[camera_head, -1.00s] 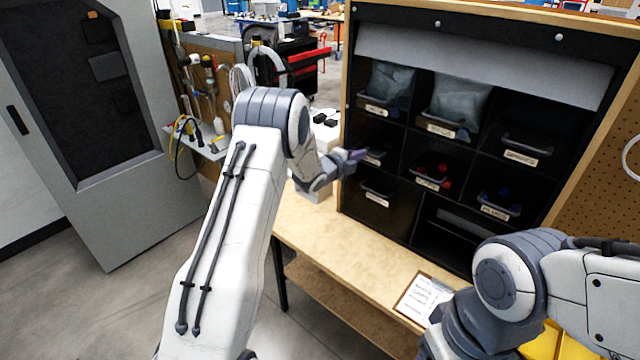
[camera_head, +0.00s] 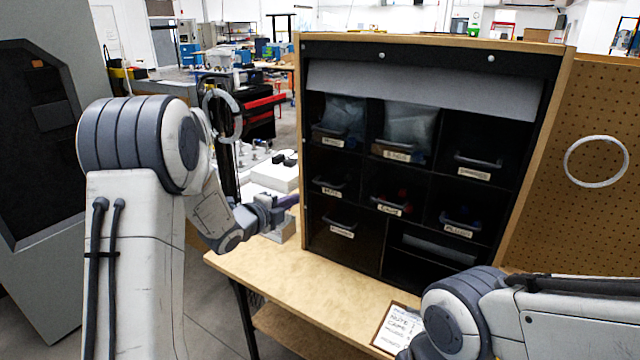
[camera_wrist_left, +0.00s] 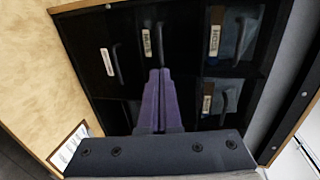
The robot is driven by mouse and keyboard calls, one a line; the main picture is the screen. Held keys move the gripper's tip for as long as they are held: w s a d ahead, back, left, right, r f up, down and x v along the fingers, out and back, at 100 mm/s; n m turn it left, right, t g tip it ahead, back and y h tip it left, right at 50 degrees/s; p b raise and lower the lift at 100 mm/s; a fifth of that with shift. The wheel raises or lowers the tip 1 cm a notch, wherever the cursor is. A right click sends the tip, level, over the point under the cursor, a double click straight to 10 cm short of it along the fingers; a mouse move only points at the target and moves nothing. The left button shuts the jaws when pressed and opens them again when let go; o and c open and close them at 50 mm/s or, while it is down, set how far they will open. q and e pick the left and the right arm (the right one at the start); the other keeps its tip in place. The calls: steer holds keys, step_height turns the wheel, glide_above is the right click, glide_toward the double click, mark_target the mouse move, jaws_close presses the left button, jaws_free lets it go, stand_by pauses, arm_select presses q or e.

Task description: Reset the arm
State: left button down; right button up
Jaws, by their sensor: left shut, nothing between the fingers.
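My left arm comes in from the left in the head view, and its gripper (camera_head: 287,202) is at the left side of the black shelf unit (camera_head: 289,148). In the left wrist view the purple fingers of the left gripper (camera_wrist_left: 160,76) lie together, shut with nothing between them, pointing at the bins. I cannot tell the exact gap between fingertips and shelf. My right arm shows at the lower right of the head view; its gripper is out of the picture.
Labelled bins fill the shelf's compartments, among them a bin with red items (camera_head: 392,207). A framed note (camera_head: 397,328) lies on the wooden table (camera_head: 262,262). A pegboard (camera_head: 600,215) with a white ring (camera_head: 596,184) stands at the right. A grey cabinet (camera_head: 70,215) stands at the left.

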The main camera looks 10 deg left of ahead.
arm_select(q)
steer(key=s+d+f+n+g+y, duration=0.25)
steer(key=s+d+n+g, duration=0.45)
steer(key=s+d, duration=0.65)
steer(key=s+d+n+g, duration=0.2)
steer(key=s+n+g, duration=0.1)
steer(key=s, duration=1.1)
steer(key=s+d+f+n+g+y, duration=0.1)
steer(key=s+n+g, duration=0.3)
steer(key=s, duration=1)
steer(key=shift+d+f+g, duration=0.2)
steer(key=shift+d+g, duration=0.1)
steer(key=shift+d, duration=0.3)
steer(key=shift+w, duration=0.1)
